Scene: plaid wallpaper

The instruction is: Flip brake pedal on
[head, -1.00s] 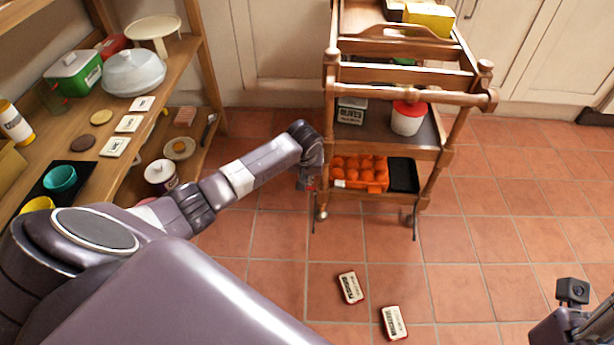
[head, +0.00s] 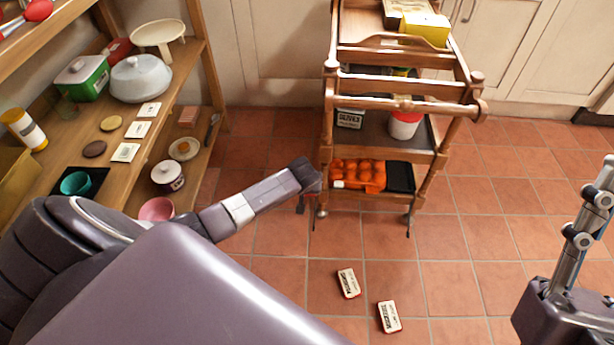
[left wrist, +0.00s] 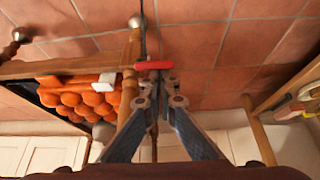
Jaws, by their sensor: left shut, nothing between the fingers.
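The wooden serving cart (head: 400,88) stands upright on the tiles, ahead and slightly right in the head view. A red bar (left wrist: 153,65), which looks like the brake pedal, shows by a cart leg in the left wrist view. In the head view a small red bit (head: 300,203) shows low beside the cart's near-left leg, under my left wrist. My left gripper (left wrist: 152,78) is shut and empty, its fingertips at the red bar. I cannot tell whether they touch it. My right arm shows at the right edge of the head view, but I see no right gripper fingers.
Two small tins (head: 348,283) and (head: 389,316) lie on the floor in front. A wooden shelf unit (head: 185,92) with dishes stands at the left. The floor (head: 470,250) right of the cart is clear.

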